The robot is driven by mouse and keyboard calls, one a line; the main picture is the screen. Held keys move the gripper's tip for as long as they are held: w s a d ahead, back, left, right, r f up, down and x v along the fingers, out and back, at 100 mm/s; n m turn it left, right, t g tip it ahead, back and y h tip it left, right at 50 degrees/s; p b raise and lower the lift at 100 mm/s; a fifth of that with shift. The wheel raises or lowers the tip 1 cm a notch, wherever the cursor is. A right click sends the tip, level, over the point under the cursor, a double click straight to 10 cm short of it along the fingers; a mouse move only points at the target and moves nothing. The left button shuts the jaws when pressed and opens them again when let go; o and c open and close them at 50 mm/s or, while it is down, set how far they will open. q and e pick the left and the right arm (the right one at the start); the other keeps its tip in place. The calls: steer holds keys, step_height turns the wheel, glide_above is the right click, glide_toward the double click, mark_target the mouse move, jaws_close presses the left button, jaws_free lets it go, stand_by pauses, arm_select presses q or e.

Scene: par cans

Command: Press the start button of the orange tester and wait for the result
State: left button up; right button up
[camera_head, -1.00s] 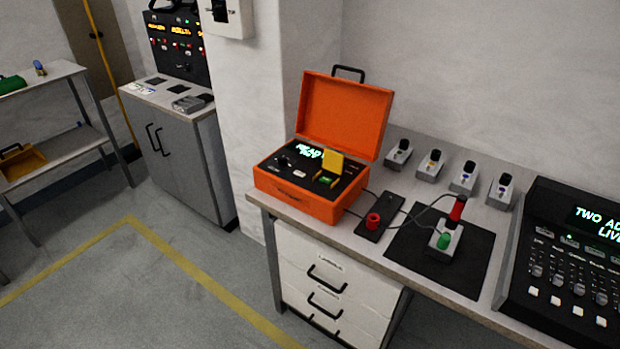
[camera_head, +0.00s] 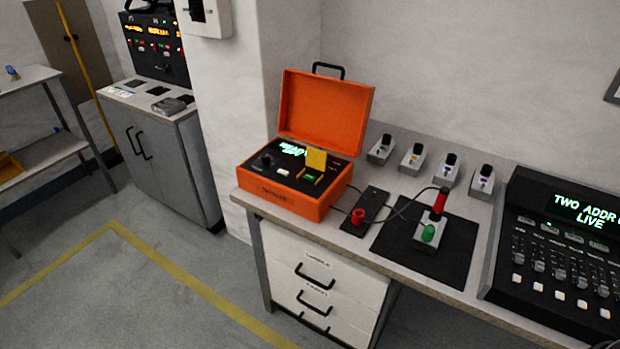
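The orange tester (camera_head: 288,198) is an open case on the workbench, its lid up against the wall side. Its black panel holds a lit display (camera_head: 292,149), a dark knob (camera_head: 266,159), a white button (camera_head: 283,172) and a raised yellow flap (camera_head: 316,159). A green button (camera_head: 308,178) shows just below the flap. Leads run from the tester to a black block with a red socket (camera_head: 358,216) and a red probe (camera_head: 440,201) standing at a grey unit with a green part (camera_head: 429,233) on a black mat. The display text is too small to read surely. Neither gripper shows.
Several small grey units (camera_head: 416,159) line the back of the bench (camera_head: 420,272). A black console (camera_head: 560,250) reading "TWO ADDR... LIVE" stands at the right. A grey cabinet (camera_head: 165,155) stands behind left. The floor in front of the drawers, with yellow lines, is clear.

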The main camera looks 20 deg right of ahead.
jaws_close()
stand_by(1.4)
